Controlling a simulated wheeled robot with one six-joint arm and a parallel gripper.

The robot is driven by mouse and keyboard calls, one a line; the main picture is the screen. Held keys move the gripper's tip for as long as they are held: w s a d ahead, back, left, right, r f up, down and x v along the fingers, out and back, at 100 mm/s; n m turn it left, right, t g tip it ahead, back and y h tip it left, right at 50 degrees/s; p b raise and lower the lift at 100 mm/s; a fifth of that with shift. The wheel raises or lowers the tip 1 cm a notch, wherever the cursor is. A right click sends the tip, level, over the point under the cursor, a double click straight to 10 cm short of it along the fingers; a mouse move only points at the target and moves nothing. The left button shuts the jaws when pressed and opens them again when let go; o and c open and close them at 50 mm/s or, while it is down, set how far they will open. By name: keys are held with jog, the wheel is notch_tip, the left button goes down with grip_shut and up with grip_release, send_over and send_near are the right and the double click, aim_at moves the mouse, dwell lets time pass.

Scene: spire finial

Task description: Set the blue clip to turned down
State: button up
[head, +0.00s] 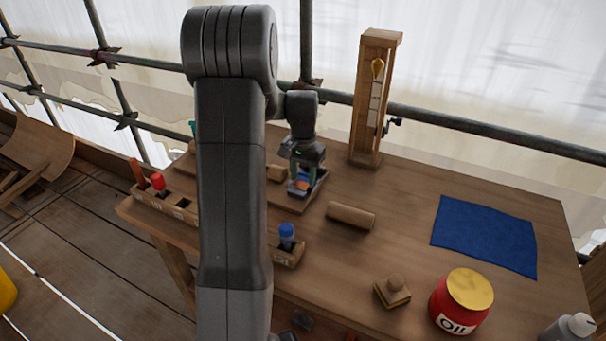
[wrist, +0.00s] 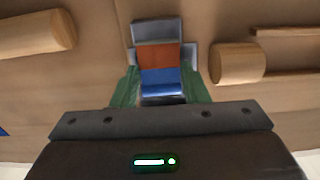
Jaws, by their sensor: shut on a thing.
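The blue clip (wrist: 162,78) shows in the wrist view between the green fingers of my gripper (wrist: 162,90). An orange-red part lies directly beyond the blue part, and a grey metal block stands behind that. My gripper is shut on the blue clip. In the head view my gripper (head: 302,177) points down at a small tray-like holder (head: 312,195) on the bench. Only a little blue and orange shows there between the fingers. Whether the clip is turned up or down I cannot tell.
A wooden roller (head: 351,215) lies right of the holder. A wooden frame with a plumb bob (head: 377,70) stands behind. A blue cloth (head: 485,236), a red oil tin (head: 460,305) and a wooden block with a knob (head: 392,291) are at right. A blue-capped item (head: 287,233) stands in front.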

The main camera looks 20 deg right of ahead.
jog(key=shift+d+r+g+y+p, duration=0.15)
jog(key=shift+g+y+p, duration=0.2)
jog(key=shift+p, duration=0.9)
jog(key=shift+w+d+f+g+y+p, duration=0.1)
jog(key=shift+w+f+g+y+p, duration=0.1)
jog(key=shift+f+g+y+p, duration=0.7)
jog(key=shift+r+t+h, duration=0.25)
jog(key=shift+r+t, duration=0.15)
jog(key=shift+t, duration=0.05)
jog(key=o, duration=1)
jog(key=v, duration=1.3)
jog(key=shift+w+r, duration=0.1)
jog(key=shift+r, duration=0.25)
